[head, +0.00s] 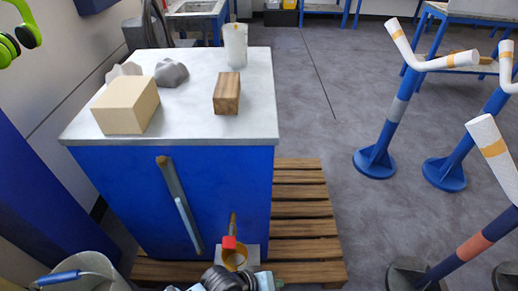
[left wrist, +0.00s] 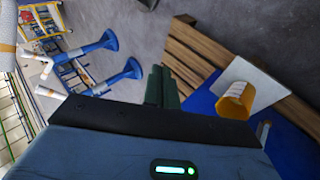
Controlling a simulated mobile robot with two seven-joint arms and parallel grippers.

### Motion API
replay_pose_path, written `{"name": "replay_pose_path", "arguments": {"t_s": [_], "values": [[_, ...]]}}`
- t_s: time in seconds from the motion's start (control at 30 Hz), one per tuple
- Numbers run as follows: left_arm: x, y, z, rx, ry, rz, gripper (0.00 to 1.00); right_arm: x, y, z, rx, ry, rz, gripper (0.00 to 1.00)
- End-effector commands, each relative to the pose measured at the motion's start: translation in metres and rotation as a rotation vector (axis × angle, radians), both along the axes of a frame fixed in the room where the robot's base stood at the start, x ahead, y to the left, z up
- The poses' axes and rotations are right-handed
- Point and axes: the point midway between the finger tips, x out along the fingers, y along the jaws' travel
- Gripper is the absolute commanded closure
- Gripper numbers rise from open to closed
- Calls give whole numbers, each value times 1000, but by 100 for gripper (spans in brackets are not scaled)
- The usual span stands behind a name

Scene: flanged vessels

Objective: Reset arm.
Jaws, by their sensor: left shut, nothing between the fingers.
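My left gripper (head: 279,283) is only partly in view at the bottom edge of the head view, low in front of the blue cabinet (head: 135,195). In the left wrist view its dark green fingers (left wrist: 163,86) are together with nothing between them. They point towards the floor, apart from the wooden pallet. My right gripper is in neither view.
A yellow cylinder (left wrist: 234,101) on a white plate (left wrist: 262,82) is close to my left gripper, by the wooden pallet (head: 300,205). A grey bucket (head: 85,270) stands at lower left. Blue flanged stands (head: 376,160) are at right.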

Motion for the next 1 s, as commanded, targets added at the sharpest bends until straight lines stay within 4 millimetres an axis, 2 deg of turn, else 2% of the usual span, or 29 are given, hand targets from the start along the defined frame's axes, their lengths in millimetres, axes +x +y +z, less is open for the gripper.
{"name": "replay_pose_path", "arguments": {"t_s": [0.03,0.27,0.47,0.8,0.9,1.0], "values": [[-8,4,-2,-12,-28,13,100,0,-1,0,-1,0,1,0],[-27,43,-10,23,-200,69,100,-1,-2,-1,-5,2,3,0],[-52,97,-20,143,-337,110,100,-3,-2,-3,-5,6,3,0],[-115,207,-27,477,-508,80,100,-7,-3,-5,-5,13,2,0],[-129,228,-26,552,-534,56,100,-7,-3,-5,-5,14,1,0],[-137,240,-24,595,-548,40,100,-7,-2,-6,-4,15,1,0]]}}
